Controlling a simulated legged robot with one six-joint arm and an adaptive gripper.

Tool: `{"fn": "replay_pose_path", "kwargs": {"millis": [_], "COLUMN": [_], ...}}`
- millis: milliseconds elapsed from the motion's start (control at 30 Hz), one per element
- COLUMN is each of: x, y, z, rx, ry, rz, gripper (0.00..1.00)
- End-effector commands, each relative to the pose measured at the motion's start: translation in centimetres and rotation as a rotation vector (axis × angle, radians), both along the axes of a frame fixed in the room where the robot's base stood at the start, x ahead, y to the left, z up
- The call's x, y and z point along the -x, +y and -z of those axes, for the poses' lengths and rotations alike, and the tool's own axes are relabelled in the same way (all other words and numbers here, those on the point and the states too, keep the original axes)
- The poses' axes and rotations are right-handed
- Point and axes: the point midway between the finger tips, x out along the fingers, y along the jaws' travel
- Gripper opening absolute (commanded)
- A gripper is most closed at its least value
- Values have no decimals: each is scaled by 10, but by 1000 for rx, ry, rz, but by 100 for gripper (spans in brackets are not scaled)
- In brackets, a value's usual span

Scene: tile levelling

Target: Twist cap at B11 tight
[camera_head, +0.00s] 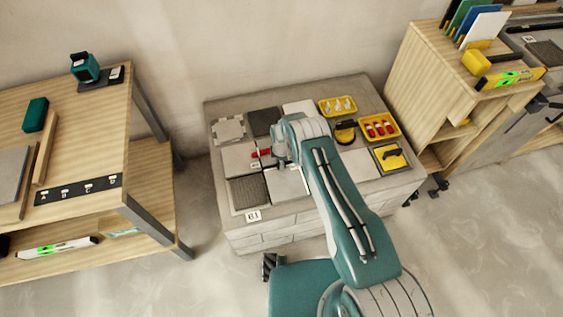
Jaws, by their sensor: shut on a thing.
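My gripper (268,157) is at the end of my teal arm, low over the tiled block (238,227), at the joint between the left and middle tiles. It is shut on a red cap (260,153), which shows at its left side. The fingertips are small and partly hidden by my wrist, so how the cap sits on its stem cannot be told. A small white label (253,215) on the block's front left corner seems to read B1 or B11. Grey tiles, such as a pale one (239,158) and a dark ribbed one (249,191), lie around the gripper.
On the block's right are a yellow tray of white pieces (338,106), a yellow tray of red caps (380,128), a black and yellow round tool (345,132) and a yellow tool on a dark pad (391,156). A wooden workbench (90,110) stands left; a wooden cabinet (425,85) stands right.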

Motion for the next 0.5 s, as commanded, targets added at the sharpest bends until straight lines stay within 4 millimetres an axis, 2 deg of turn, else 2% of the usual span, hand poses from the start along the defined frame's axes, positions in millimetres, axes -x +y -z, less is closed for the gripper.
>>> {"fn": "replay_pose_path", "kwargs": {"millis": [500], "x": [0], "y": [1], "z": [0], "rx": [-3], "ry": [-6], "rz": [488], "gripper": [0]}}
